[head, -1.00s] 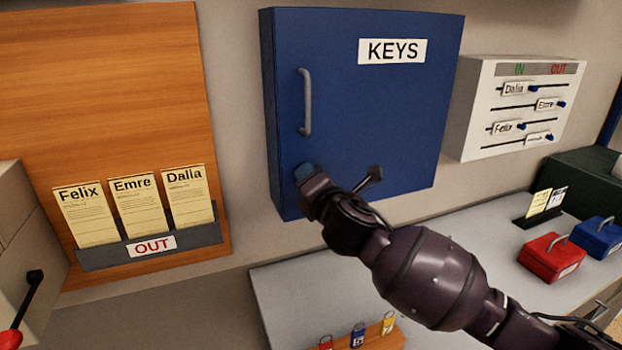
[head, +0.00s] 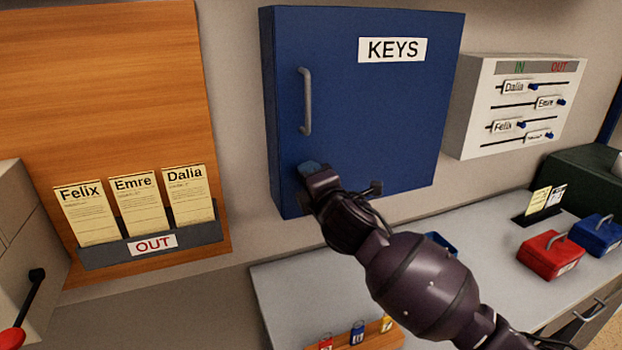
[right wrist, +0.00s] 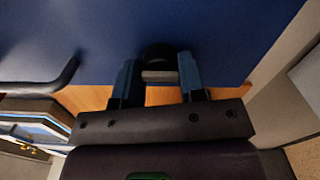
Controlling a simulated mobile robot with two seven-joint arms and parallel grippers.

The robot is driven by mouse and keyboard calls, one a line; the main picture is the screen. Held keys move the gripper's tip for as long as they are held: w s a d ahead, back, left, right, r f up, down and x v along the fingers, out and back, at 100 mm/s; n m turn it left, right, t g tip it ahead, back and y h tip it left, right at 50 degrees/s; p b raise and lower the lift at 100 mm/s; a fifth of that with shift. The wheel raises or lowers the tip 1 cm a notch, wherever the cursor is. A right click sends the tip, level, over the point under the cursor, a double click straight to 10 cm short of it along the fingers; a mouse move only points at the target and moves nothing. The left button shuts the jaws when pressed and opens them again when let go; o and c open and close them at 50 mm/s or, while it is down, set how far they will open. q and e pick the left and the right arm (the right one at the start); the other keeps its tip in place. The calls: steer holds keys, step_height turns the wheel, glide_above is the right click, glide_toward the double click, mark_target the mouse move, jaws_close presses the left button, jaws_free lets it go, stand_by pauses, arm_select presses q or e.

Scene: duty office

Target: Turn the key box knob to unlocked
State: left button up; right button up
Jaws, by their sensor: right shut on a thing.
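The blue key box (head: 385,110) hangs on the wall, its door shut, with a KEYS label and a grey bar handle (head: 306,102). My right gripper (head: 309,170) is at the door's lower left, below the handle. In the right wrist view its blue fingers (right wrist: 158,76) are shut on the knob (right wrist: 158,58), a dark round base with a grey grip bar between the fingertips. In the head view the gripper hides the knob, and no lock marks can be read. My left gripper is not in view.
A wooden board (head: 100,60) with a card rack (head: 150,245) is at left. The IN/OUT slider box (head: 480,110) hangs close on the right. Red (head: 550,256) and blue (head: 598,236) boxes stand on the grey counter (head: 480,232); a tag rack (head: 365,338) is in front.

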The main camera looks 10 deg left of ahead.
steer(key=o, duration=0.9)
steer(key=b+v, duration=0.1)
steer(key=v, duration=0.9)
steer(key=shift+s+d, duration=0.25)
steer(key=shift+s, duration=0.05)
